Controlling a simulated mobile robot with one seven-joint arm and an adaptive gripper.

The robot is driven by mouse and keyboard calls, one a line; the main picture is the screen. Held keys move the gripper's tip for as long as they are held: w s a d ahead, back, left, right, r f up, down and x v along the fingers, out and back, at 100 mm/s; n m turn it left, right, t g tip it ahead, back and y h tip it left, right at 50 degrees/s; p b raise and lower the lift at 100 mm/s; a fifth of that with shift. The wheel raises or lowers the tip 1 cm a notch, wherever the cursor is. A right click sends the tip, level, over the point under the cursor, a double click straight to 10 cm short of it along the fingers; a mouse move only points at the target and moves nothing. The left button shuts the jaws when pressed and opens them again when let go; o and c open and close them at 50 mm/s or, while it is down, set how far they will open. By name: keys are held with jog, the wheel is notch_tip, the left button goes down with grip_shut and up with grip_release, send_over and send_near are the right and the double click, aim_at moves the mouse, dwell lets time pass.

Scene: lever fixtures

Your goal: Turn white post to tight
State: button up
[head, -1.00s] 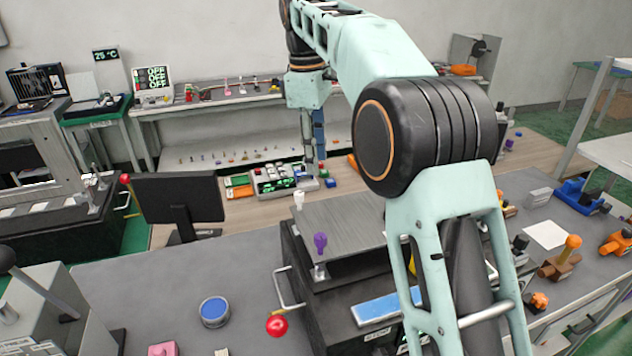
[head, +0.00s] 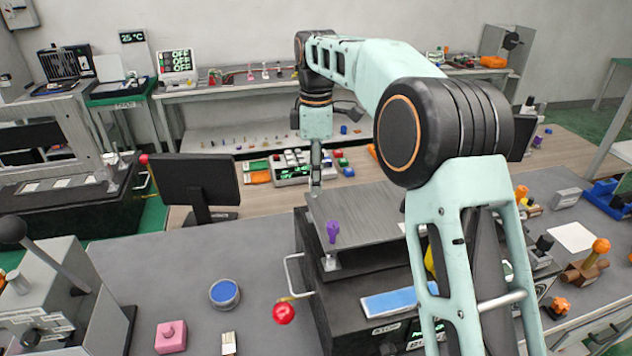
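I cannot make out the white post clearly in the head view now; my gripper covers its spot at the back left corner of the grey plate (head: 365,215) on the dark machine. My gripper (head: 316,184) hangs down at that corner. Its fingers look narrow and close together from here. I cannot tell whether they are around the post, touching it or just in front of it. A purple post (head: 333,232) stands upright at the front left of the same plate.
A black monitor (head: 195,183) stands behind left. A blue round dish (head: 225,293) and a pink block (head: 171,335) lie on the grey bench. A lever fixture (head: 60,290) stands at far left.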

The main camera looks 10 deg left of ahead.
jog(key=shift+f, duration=0.6)
grip_shut()
